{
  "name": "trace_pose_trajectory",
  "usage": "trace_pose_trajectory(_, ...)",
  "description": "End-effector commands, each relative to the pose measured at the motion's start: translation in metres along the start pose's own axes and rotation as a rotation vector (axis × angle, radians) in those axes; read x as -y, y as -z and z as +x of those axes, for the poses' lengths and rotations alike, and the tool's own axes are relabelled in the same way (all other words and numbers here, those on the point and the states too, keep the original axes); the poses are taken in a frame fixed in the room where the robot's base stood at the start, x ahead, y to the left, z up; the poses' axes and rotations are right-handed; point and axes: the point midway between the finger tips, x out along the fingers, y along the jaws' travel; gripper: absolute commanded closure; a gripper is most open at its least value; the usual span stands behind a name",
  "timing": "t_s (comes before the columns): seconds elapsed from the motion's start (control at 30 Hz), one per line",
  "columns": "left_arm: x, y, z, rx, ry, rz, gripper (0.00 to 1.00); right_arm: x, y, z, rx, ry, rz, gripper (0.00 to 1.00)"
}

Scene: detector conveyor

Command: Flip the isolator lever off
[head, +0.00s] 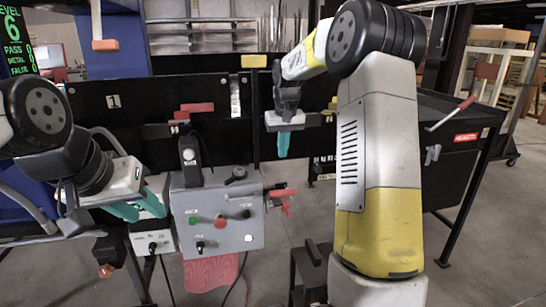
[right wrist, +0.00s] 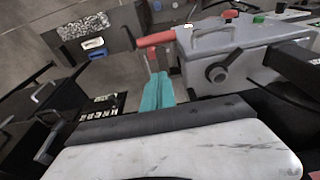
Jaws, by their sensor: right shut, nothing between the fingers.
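The isolator lever, with a red handle (head: 282,192), sticks out from the right side of the grey control box (head: 222,258). In the right wrist view the red handle (right wrist: 156,40) lies just beyond my fingertips, pointing away from the box (right wrist: 245,58). My right gripper (head: 283,153) is shut and empty, pointing down above the handle; its teal fingers (right wrist: 157,80) show together in the wrist view. Whether they touch the handle is unclear, but they look apart in the head view. My left gripper (head: 140,212) has its teal fingers spread, left of the box, and looks empty.
The box carries a green button (head: 193,221), a red button (head: 220,221) and a black rotary knob (head: 236,174). A dark conveyor side panel (head: 130,108) stands behind. A black cart (head: 455,150) stands at right.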

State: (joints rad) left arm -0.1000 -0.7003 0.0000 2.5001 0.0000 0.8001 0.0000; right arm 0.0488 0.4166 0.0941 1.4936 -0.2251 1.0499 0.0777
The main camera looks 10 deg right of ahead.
Motion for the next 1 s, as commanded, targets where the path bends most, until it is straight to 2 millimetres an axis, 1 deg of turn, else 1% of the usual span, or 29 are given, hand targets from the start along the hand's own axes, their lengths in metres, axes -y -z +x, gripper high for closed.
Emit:
trace_pose_trajectory(0.03, 0.000, 0.000, 0.000, 0.000, 0.000, 0.000, 0.64, 0.000, -0.001, 0.011, 0.005, 0.000, 0.000, 1.00)
trace_pose_trajectory(0.2, 0.000, 0.000, 0.000, 0.000, 0.000, 0.000, 0.64, 0.000, -0.001, 0.048, 0.006, 0.000, 0.001, 1.00)
trace_pose_trajectory(0.37, 0.000, 0.000, 0.000, 0.000, 0.000, 0.000, 0.64, 0.000, -0.002, 0.081, 0.005, 0.000, 0.001, 1.00)
trace_pose_trajectory(0.4, 0.000, 0.000, 0.000, 0.000, 0.000, 0.000, 0.64, 0.000, -0.005, 0.086, 0.003, 0.000, 0.001, 1.00)
trace_pose_trajectory(0.5, 0.000, 0.000, 0.000, 0.000, 0.000, 0.000, 0.64, 0.000, -0.017, 0.095, 0.003, 0.000, 0.000, 1.00)
trace_pose_trajectory(0.6, 0.000, 0.000, 0.000, 0.000, 0.000, 0.000, 0.64, 0.000, -0.024, 0.103, 0.002, 0.000, 0.000, 1.00)
trace_pose_trajectory(0.73, 0.000, 0.000, 0.000, 0.000, 0.000, 0.000, 0.64, 0.000, -0.028, 0.107, 0.001, 0.000, 0.001, 1.00)
trace_pose_trajectory(1.0, 0.000, 0.000, 0.000, 0.000, 0.000, 0.000, 0.64, 0.000, -0.029, 0.108, 0.000, 0.000, 0.001, 1.00)
